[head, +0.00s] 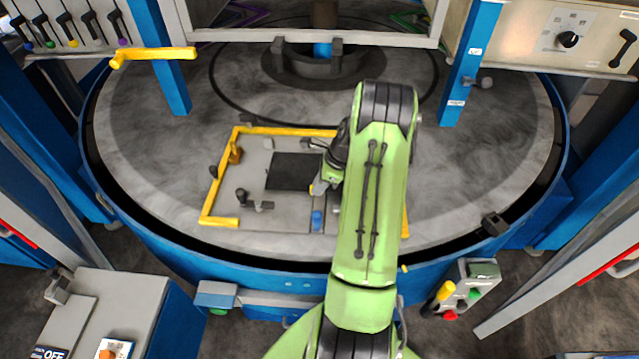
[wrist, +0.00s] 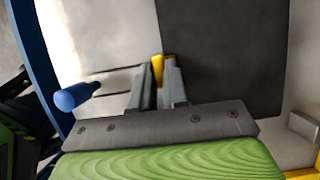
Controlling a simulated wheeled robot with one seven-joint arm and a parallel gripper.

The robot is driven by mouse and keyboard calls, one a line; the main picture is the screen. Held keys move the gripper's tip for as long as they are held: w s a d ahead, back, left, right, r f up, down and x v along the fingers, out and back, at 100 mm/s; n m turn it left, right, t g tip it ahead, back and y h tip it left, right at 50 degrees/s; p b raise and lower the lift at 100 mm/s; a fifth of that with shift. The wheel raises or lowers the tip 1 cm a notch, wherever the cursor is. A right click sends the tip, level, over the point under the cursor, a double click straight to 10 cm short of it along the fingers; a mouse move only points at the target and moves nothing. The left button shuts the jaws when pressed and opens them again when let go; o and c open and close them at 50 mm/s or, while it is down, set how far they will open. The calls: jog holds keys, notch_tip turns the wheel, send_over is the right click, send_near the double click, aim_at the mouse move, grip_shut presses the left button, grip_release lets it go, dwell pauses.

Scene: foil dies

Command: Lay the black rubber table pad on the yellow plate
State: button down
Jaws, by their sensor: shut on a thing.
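The black rubber table pad (head: 289,172) is a dark square over the grey, yellow-edged plate (head: 219,221). I cannot tell whether it rests on the plate or hangs just above it. In the wrist view the pad (wrist: 225,55) fills the upper right, beside my fingers. My gripper (head: 316,188) is at the pad's right edge in the head view. Its fingers (wrist: 159,85) are shut on a small yellow piece (wrist: 157,68) at the pad's edge, which appears to belong to the pad. My arm hides the right part of the plate.
A dark clamp (head: 243,197), an orange post (head: 236,152) and a blue peg (head: 317,220) stand on the plate around the pad. The blue peg (wrist: 76,97) is left of my fingers in the wrist view. The round grey table (head: 480,150) is mostly clear; blue posts flank it.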

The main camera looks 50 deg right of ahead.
jog(key=shift+f+b, duration=0.45)
jog(key=shift+f, duration=0.35)
jog(key=c, duration=1.1)
grip_release()
jog(key=shift+o, duration=0.2)
jog(key=shift+r, duration=0.15)
jog(key=p+v, duration=0.1)
jog(key=v, duration=1.4)
jog(key=shift+s+r, duration=0.15)
jog(key=shift+r, duration=0.15)
